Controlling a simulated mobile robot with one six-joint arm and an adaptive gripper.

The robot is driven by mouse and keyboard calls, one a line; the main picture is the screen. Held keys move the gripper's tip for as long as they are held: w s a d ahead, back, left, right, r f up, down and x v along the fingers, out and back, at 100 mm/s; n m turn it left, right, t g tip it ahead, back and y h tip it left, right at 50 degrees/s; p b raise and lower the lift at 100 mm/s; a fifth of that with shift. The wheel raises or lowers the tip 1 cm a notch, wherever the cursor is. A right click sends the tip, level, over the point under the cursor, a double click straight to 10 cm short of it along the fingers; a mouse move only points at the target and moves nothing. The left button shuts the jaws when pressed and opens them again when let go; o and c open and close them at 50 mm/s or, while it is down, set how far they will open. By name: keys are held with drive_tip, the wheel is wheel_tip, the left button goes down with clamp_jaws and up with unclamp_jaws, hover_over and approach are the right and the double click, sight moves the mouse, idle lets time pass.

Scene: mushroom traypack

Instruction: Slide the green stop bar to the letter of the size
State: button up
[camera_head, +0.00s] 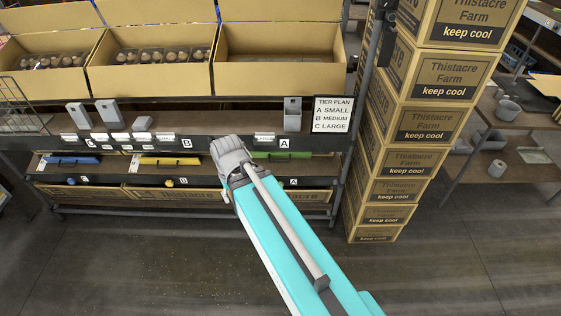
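The green stop bar (281,155) lies along the lower tier of the rack, under a white letter plate A (284,143). My arm's turquoise link crosses in front, and its grey wrist end covers the rail left of the green bar. My gripper's fingers do not show; they are hidden behind the wrist or out of sight. A letter plate B (187,143) stands further left on the same rail. Another letter plate (91,144) is at the far left, too small to read surely. The tier plan sign (333,114) reads A small, B medium, C large.
A yellow bar (170,161) and a blue bar (72,161) lie left of the green one. Open cartons (280,75) line the top shelf, two holding mushroom trays. Grey holders (292,115) stand on the middle shelf. Stacked Thistacre Farm boxes (430,123) block the right side.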

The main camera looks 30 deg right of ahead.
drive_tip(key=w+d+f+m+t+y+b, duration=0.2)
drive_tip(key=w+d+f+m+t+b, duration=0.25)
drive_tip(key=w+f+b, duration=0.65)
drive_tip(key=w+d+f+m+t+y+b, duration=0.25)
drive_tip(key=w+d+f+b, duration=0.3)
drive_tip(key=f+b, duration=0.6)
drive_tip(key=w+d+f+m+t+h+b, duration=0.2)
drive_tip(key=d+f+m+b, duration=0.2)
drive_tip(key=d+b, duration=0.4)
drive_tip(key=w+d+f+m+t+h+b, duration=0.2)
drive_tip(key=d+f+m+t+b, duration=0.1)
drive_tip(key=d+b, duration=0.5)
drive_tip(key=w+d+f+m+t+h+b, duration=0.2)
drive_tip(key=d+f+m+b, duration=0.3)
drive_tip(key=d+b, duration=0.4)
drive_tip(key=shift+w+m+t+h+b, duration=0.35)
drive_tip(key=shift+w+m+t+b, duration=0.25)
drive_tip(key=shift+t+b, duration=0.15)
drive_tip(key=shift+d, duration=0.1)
drive_tip(key=b, duration=0.3)
approach(280, 158)
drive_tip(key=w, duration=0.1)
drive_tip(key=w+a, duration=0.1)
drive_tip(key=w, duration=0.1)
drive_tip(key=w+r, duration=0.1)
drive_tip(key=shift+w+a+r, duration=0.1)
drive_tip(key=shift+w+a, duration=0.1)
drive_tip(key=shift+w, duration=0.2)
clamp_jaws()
